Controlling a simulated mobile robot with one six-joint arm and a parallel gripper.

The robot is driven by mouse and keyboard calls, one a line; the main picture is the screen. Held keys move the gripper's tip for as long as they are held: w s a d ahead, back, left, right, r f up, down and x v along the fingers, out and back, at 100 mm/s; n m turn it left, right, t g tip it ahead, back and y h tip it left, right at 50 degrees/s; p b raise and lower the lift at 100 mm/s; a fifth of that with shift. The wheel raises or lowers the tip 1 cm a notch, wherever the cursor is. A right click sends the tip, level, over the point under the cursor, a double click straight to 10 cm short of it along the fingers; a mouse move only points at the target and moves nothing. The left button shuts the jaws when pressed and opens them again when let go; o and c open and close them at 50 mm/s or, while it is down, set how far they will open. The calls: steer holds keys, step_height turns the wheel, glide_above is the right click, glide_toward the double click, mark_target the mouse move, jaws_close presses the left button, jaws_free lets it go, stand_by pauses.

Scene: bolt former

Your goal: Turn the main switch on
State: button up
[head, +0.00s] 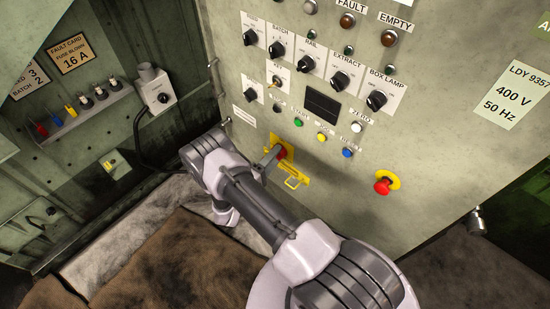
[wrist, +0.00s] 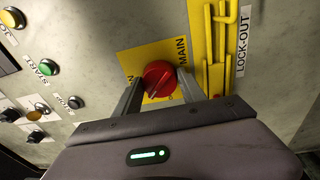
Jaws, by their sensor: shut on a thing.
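The main switch is a red rotary knob (wrist: 159,78) on a yellow plate (wrist: 131,59) marked MAIN, on the grey cabinet front. In the head view the red knob (head: 282,153) shows partly behind my gripper (head: 270,158). In the wrist view my gripper (wrist: 160,88) has one finger on each side of the knob and is shut on it. The knob's handle looks slanted against the plate. The ON and OFF lettering is mostly hidden, so I cannot tell its setting.
A yellow lock-out bracket (wrist: 214,50) sits close beside the switch. Push buttons, including a green one (head: 298,122), are above it. A red emergency button (head: 383,186) is to the right. A side shelf (head: 95,108) holds fuses at the left.

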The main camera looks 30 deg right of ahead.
steer(key=shift+w+m+g+h+b, duration=0.1)
steer(key=shift+m+g+h+b, duration=0.3)
steer(key=shift+m, duration=1.9)
steer(key=shift+w+m+g+b, duration=0.1)
steer(key=shift+m+b, duration=0.45)
steer(key=shift+m, duration=2.05)
steer(key=o, duration=1.4)
steer(key=shift+a, duration=0.1)
steer(key=shift+c, duration=0.2)
steer(key=shift+s, duration=0.1)
steer(key=p+v, duration=0.3)
steer(key=v, duration=1.4)
steer(key=shift+a, duration=0.2)
